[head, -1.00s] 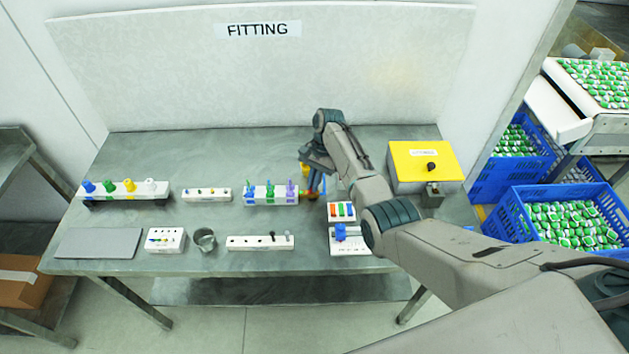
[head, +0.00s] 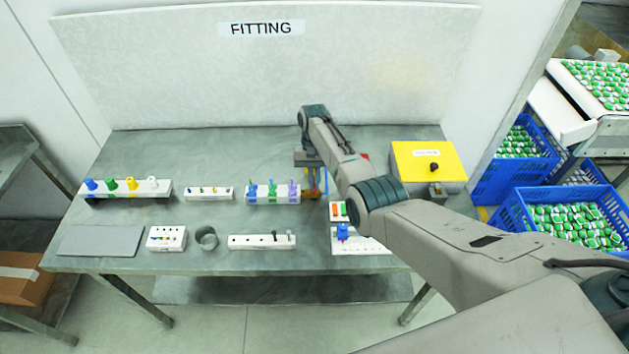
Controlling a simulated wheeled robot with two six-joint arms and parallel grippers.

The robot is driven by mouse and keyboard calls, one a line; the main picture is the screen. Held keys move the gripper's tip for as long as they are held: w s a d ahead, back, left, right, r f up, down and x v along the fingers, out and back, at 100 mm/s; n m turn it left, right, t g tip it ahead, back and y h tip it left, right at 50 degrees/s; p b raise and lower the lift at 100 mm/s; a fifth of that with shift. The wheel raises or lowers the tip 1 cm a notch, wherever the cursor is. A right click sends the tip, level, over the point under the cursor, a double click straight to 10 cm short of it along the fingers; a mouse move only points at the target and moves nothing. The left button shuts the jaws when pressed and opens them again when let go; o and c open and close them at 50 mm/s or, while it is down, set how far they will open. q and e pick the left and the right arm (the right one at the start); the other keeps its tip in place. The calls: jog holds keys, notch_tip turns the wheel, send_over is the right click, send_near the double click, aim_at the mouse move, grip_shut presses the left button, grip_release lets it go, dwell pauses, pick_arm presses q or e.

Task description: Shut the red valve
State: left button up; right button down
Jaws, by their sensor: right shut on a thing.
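My right gripper (head: 311,188) reaches down at the back middle of the table, just right of the white block with blue, green and purple pegs (head: 273,192). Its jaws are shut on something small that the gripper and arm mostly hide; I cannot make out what. Thin blue and yellow upright parts and a brownish fitting (head: 312,195) show around the fingertips. My left gripper is not in view.
A yellow-topped box (head: 425,160) with a black knob stands right of my arm. White blocks with pegs, a grey ring (head: 206,238) and a grey plate (head: 101,242) lie on the table (head: 210,215). Blue crates (head: 502,205) stand to the right.

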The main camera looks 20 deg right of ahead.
jog(key=shift+w+r, duration=0.1)
dwell(0.3)
jog(key=c, duration=1.6)
grip_release()
jog(key=b+v, duration=0.2)
jog(key=v, duration=0.8)
jog(key=shift+r, duration=0.4)
jog(key=shift+w, duration=0.1)
